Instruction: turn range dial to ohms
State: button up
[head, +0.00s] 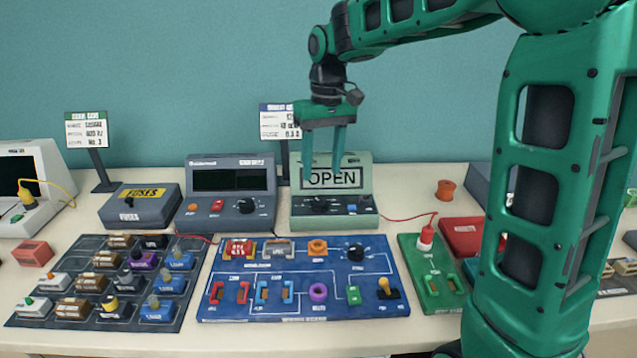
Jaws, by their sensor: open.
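My gripper (322,180) is open and points down in front of the pale green meter (365,218). Its fingers overlap the edges of the display reading "OPEN" (333,178). A dark dial (319,205) on this meter's sloped lower panel lies just below the fingertips in the picture. The fingers appear apart from it; the exact gap cannot be told. The dark grey meter (230,170) to the left has a blank display and a black dial (246,205). The dial markings are too small to read, so which dial is the range dial cannot be told.
A blue circuit board (215,258) lies in front of the meters, with a dark tray of parts (85,258) to its left. A green board (445,296) with a red-cabled plug (426,236) lies right. A fuses box (140,205) stands left of the grey meter.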

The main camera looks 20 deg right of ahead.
notch_tip(320, 180, up, 2)
jog(key=shift+r, duration=0.1)
dwell(0.4)
jog(key=s+d+f+m, duration=0.3)
jog(key=s+d+m, duration=0.1)
jog(key=s+d, duration=0.85)
jog(key=s+d+f+m, duration=0.1)
jog(key=s+f, duration=0.1)
jog(key=s, duration=0.4)
jog(key=s+d+f+m, duration=0.1)
jog(key=s+f, duration=0.1)
jog(key=s, duration=0.5)
jog(key=s+d+f+m, duration=0.1)
jog(key=s+d+f, duration=0.1)
jog(key=s, duration=0.4)
jog(key=shift+s+f+m, duration=0.15)
jog(key=shift+f+m, duration=0.25)
jog(key=shift+f, duration=0.2)
